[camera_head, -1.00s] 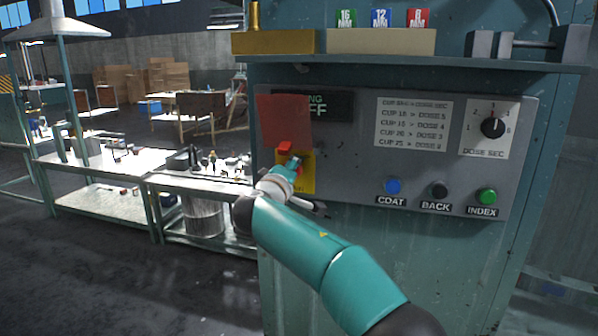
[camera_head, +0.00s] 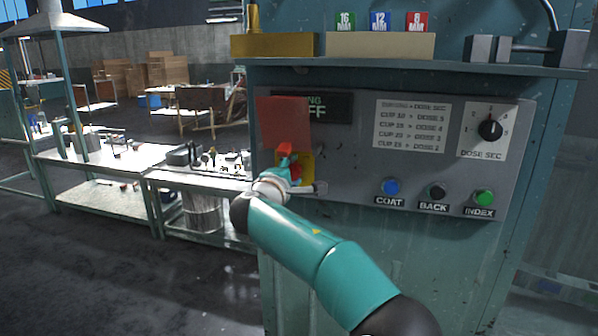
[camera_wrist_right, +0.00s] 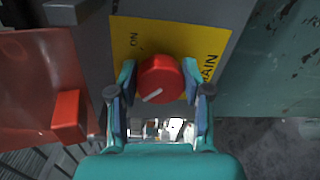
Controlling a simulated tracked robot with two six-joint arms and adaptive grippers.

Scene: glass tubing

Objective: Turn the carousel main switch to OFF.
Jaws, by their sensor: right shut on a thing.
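The main switch is a red round knob (camera_wrist_right: 160,78) on a yellow plate (camera_head: 308,166) at the left of the grey panel. In the right wrist view, the plate (camera_wrist_right: 200,36) reads "ON" and part of "MAIN". The knob's white line points to the lower left of that view, away from "ON". My right gripper (camera_wrist_right: 160,84) is shut on the knob, a finger on each side. In the head view, my right gripper (camera_head: 287,173) covers most of the knob and plate. A red see-through cover (camera_head: 284,122) is raised above the switch. My left gripper is out of view.
A dark display (camera_head: 335,108) beside the cover shows "FF"; the cover overlaps its left part. Blue (camera_head: 391,187), black (camera_head: 438,191) and green (camera_head: 484,197) buttons and a dose dial (camera_head: 490,128) are to the right. A shelf (camera_head: 400,65) juts out above.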

